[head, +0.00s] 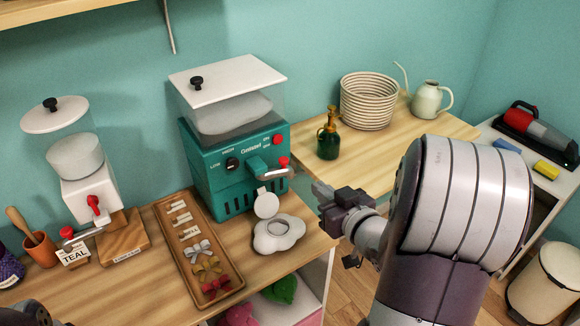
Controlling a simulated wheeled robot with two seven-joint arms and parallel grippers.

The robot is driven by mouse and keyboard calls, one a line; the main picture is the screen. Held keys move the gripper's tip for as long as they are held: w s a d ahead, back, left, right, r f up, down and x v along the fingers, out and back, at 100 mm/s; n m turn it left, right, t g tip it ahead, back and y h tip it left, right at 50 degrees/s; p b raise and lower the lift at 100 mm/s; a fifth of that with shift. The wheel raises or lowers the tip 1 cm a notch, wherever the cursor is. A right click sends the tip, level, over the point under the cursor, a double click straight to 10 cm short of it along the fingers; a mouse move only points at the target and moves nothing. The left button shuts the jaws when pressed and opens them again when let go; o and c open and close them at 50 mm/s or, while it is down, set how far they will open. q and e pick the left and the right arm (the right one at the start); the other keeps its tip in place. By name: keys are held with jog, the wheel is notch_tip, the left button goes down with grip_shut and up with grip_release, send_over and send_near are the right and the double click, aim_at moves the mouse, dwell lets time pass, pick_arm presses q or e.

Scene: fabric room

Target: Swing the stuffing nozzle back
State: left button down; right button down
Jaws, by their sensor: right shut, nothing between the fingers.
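The teal stuffing machine (215,175) stands on the wooden counter, with a clear hopper of white filling and a white lid. Its metal nozzle (272,173) sticks out from the front at the right and has a red knob (283,162) near its end. A white round piece (266,205) is below the nozzle, above a white cloud-shaped piece (279,234) on the counter. My right gripper (318,189) is shut and empty, to the right of the nozzle and apart from it, pointing left. My left gripper's fingers are not in view; a dark part of mine shows at the bottom left corner.
A wooden tray (212,292) with bows and small labels lies left of the cloud piece. A second dispenser (88,190) stands at the left. A green bottle (328,140), a woven basket (367,103) and a watering can (427,101) are on the counter behind my right arm.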

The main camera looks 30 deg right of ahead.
aim_at(286, 163)
jog(key=x, duration=1.2)
jog(key=shift+w+a, duration=0.1)
jog(key=shift+a, duration=0.15)
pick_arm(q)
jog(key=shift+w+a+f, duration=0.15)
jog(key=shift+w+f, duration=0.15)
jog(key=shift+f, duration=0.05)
pick_arm(e)
jog(key=shift+w+d, duration=0.1)
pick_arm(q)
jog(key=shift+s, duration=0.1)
pick_arm(e)
jog(key=shift+w+d, duration=0.6)
jog(key=shift+w, duration=0.2)
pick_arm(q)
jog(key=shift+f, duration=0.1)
